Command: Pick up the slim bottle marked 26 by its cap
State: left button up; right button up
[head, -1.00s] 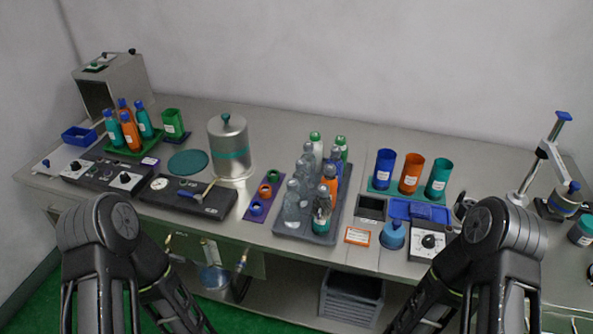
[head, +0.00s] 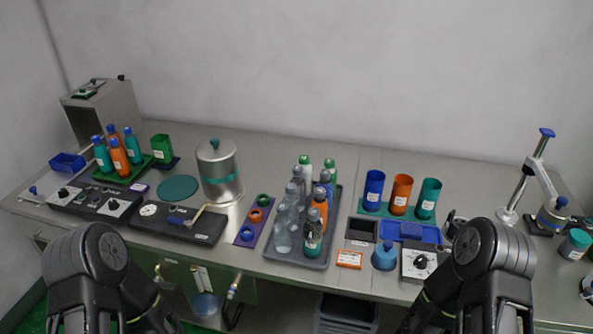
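A grey tray (head: 271,248) near the table's middle holds several slim bottles. They include clear ones with grey caps (head: 284,236), green-capped ones at the back (head: 305,171), an orange one (head: 320,203) and a teal-and-clear one with a grey cap at the front right (head: 313,241). Each label is too small to read, so I cannot tell which bottle is marked 26. Some bottles at the back are partly hidden by those in front. Only upper links of my two arms show, at the lower left and lower right. Neither gripper is in view.
A green rack (head: 112,179) with orange and teal bottles stands at the left. A steel pot (head: 219,175), a purple strip with coloured rings (head: 244,237), and three coloured cups (head: 400,195) surround the tray. A blue-capped item (head: 384,257) and a control box (head: 421,263) sit right of it.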

aim_at(283, 222)
jog(key=z, duration=0.45)
jog(key=j+z, duration=0.25)
jog(key=z, duration=0.15)
jog(key=j+z, duration=0.25)
jog(key=z, duration=0.15)
jog(key=j+z, duration=0.2)
jog(key=z, duration=0.2)
jog(key=k+j+z, duration=0.1)
jog(key=j+z, duration=0.15)
jog(key=z, duration=0.15)
jog(key=k+j+z, duration=0.1)
jog(key=j, duration=0.3)
jog(key=k+j+z, duration=0.1)
jog(key=k+j, duration=0.25)
jog(key=k+j+z, duration=0.1)
jog(key=k+j, duration=0.15)
jog(key=j, duration=0.15)
